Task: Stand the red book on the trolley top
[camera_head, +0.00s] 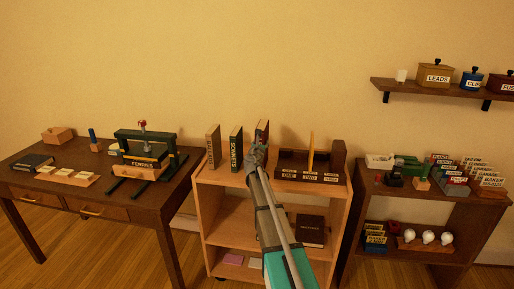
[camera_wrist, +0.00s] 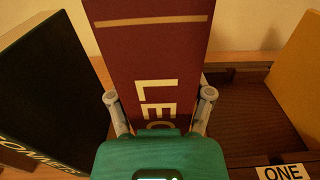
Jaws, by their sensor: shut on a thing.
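The red book (camera_wrist: 150,60) is upright between the fingers of my gripper (camera_wrist: 158,100) in the wrist view, with pale letters "LE" on its spine. My gripper is shut on it. In the head view the red book (camera_head: 262,130) shows only its upper part above my gripper (camera_head: 257,152). The book is over the trolley top (camera_head: 222,179), right of the dark green book. My gripper and arm hide its lower edge, so I cannot tell whether it touches the top.
A dark green book (camera_head: 236,148) and a brown book (camera_head: 213,147) stand to the left on the trolley. A dark wooden divided holder (camera_head: 292,164) labelled "ONE" and "TWO", with a yellow upright piece (camera_head: 311,150), is close on the right. The trolley's front left strip is bare.

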